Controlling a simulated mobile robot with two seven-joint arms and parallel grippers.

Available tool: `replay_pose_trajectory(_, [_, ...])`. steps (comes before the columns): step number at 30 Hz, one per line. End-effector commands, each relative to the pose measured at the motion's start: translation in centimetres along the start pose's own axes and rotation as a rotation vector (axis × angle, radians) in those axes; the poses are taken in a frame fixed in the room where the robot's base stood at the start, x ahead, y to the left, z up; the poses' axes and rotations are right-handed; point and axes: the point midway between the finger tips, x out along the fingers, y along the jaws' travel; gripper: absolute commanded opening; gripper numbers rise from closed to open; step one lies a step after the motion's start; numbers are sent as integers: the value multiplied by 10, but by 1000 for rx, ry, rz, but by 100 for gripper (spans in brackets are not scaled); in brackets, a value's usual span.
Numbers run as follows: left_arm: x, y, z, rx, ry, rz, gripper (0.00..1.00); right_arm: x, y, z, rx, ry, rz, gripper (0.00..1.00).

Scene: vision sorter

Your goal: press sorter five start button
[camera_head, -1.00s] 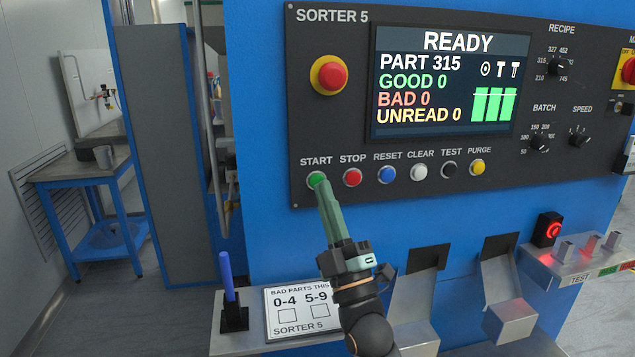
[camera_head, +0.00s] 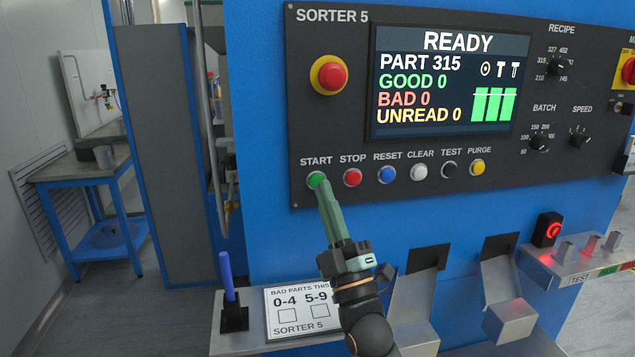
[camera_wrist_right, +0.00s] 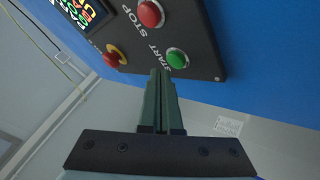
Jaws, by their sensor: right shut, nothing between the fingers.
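The green START button (camera_head: 317,180) sits at the lower left of the dark SORTER 5 panel (camera_head: 345,120). My right gripper (camera_head: 322,192) is shut and empty, its green fingers pointing up at the START button, with the tips just below it in the head view. In the right wrist view the green button (camera_wrist_right: 177,58) shows just beyond and to the right of the closed fingertips (camera_wrist_right: 160,72). I cannot tell whether the tips touch it. The screen (camera_head: 450,80) reads READY, PART 315, GOOD 0, BAD 0, UNREAD 0. My left gripper is not in view.
A red STOP button (camera_head: 352,177) is right beside START, with RESET, CLEAR, TEST and PURGE further right. A red emergency button (camera_head: 328,75) is above. Below are a shelf with a blue pen (camera_head: 227,275), a card (camera_head: 297,312) and metal chutes (camera_head: 418,300).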

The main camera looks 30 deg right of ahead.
Motion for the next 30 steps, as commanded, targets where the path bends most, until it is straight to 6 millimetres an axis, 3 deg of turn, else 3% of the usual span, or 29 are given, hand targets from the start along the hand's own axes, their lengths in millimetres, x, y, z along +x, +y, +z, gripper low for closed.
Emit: replay_pose_trajectory(30, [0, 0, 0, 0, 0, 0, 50, 8, -6, 6, -1, 1, 0, 0])
